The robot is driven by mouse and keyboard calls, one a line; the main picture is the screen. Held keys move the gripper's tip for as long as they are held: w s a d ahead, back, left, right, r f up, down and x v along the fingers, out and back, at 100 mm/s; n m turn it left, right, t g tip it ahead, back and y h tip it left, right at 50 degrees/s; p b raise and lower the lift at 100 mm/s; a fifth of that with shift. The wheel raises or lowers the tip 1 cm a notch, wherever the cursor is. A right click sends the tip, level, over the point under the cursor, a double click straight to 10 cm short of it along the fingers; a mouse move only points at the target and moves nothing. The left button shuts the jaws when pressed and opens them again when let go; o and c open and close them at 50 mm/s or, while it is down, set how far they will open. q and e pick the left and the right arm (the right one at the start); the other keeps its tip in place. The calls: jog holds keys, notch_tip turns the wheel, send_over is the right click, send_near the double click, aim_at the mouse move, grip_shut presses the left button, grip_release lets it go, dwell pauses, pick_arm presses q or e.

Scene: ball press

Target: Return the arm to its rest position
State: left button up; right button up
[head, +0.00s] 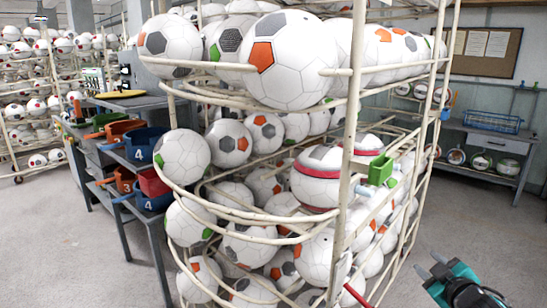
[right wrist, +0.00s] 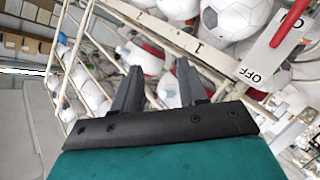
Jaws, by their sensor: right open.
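My right gripper (head: 438,267) is at the lower right of the head view, with a teal body and dark fingers. It is to the right of the ball rack and apart from it. In the right wrist view the gripper (right wrist: 159,72) has its two dark fingers spread, with nothing held between them. My left gripper is in neither view. A white switch plate (right wrist: 262,65) marked OFF, with a red lever (right wrist: 291,23), shows at the upper right of the right wrist view. A red bar (head: 356,295) shows low on the rack in the head view.
A cream wire rack (head: 347,150) full of soccer balls fills the middle. Blue and orange bins (head: 143,145) stand on a grey cart at left. Another ball rack is at far left. A workbench (head: 490,140) stands at back right. Floor (head: 480,225) is clear at right.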

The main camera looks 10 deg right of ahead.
jog(key=s+a+f+m+g+y, duration=0.1)
jog(key=s+a+f+g+y, duration=0.15)
jog(key=s+a+f, duration=0.9)
jog(key=s+a+f+m+g+y, duration=0.1)
jog(key=s+a+f+m+y, duration=0.1)
jog(key=s+a, duration=0.9)
jog(key=a+f+m, duration=0.1)
jog(key=a+f, duration=0.1)
jog(key=a, duration=0.2)
jog(key=shift+a+f, duration=0.15)
jog(key=shift+f, duration=0.05)
jog(key=shift+g, duration=0.25)
